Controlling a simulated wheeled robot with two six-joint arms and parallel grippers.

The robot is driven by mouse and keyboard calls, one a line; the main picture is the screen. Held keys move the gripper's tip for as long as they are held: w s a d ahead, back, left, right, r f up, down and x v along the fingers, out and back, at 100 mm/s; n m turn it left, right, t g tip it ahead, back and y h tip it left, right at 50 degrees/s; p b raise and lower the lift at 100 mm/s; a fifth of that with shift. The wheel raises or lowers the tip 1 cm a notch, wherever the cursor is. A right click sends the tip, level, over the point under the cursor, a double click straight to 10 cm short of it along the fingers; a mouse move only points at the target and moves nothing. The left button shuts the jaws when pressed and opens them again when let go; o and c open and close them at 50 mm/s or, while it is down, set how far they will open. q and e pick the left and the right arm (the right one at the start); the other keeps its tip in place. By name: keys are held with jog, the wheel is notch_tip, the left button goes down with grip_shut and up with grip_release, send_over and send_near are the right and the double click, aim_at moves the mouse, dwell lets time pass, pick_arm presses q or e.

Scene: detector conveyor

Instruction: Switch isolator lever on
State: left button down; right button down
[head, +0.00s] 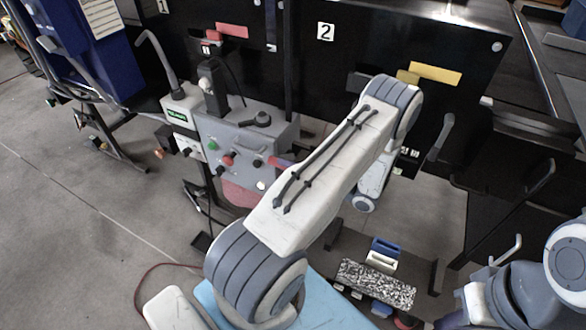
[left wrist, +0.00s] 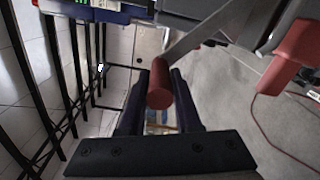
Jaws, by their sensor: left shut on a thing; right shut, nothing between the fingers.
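The isolator lever is a flat grey metal bar (left wrist: 205,28) ending in a red cylindrical handle (left wrist: 158,85) in the left wrist view. My left gripper (left wrist: 158,98) is shut on this handle, with one dark finger on each side of it. In the head view my left arm hides most of that gripper. A small reddish piece (head: 279,162) shows at the arm's edge beside the grey control box (head: 222,137), and I cannot tell for sure whether it is the handle. My right gripper is not in view; only part of my right arm shows at the lower right.
Black conveyor panels stand behind, one marked 2 (head: 325,32). A blue cart (head: 100,50) stands at the upper left. The floor (head: 80,230) on the left is mostly clear, with a thin red cable.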

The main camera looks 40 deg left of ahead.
pick_arm(q)
jog(key=shift+w+a+r, duration=0.15)
jog(key=shift+w+r, duration=0.05)
jog(key=shift+r, duration=0.15)
jog(key=shift+w, duration=0.15)
jog(key=c, duration=0.6)
grip_release()
jog(key=shift+d, duration=0.2)
jog(key=b+v, duration=0.3)
jog(key=v, duration=0.7)
jog(key=shift+d, duration=0.1)
